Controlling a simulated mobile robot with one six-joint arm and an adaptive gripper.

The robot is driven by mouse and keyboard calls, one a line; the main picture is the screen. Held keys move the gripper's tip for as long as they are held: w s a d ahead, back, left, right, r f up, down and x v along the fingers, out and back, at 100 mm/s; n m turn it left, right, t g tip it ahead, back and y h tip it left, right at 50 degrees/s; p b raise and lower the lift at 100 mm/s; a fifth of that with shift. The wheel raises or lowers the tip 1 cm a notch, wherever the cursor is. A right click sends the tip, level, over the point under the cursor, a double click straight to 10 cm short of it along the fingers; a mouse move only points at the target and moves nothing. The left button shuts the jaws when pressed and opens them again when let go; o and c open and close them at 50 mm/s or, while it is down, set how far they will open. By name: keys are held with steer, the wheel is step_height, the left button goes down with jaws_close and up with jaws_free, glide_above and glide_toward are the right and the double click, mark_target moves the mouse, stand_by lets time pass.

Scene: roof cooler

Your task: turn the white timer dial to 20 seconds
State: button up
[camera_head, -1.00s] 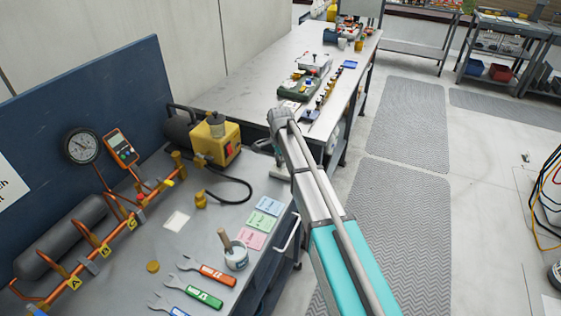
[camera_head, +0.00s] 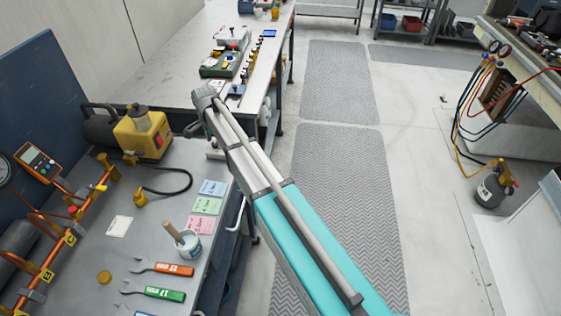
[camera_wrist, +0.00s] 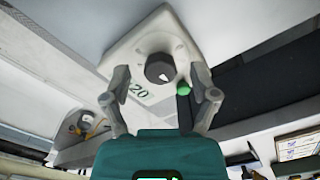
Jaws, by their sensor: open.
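In the wrist view a white box (camera_wrist: 125,50) carries a round dark grey knob (camera_wrist: 159,67) with a small light pointer mark. A green "20" (camera_wrist: 138,90) is printed on the white face below and left of the knob. A small green button or light (camera_wrist: 184,88) sits below right of it. My gripper (camera_wrist: 160,73) is open, one fingertip on each side of the knob in the picture. I cannot tell whether either touches it.
A second bench (camera_head: 170,75) stands behind. Grey mats (camera_head: 335,180) cover clear floor to the right.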

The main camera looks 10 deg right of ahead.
mark_target(215, 143)
steer(key=n, duration=1.5)
steer(key=shift+n, duration=0.4)
step_height(215, 143, up, 14)
steer(key=p, duration=1.4)
steer(key=s+d+f+m+b, duration=0.2)
steer(key=s+d+f+b, duration=0.1)
steer(key=s+d, duration=0.7)
steer(key=s+d+f+m+b, duration=0.2)
steer(key=s+d+f+b, duration=0.2)
steer(key=s+d, duration=0.7)
steer(key=shift+s+f+b, duration=0.25)
steer(key=shift+s+b, duration=0.05)
steer(key=shift+s, duration=0.15)
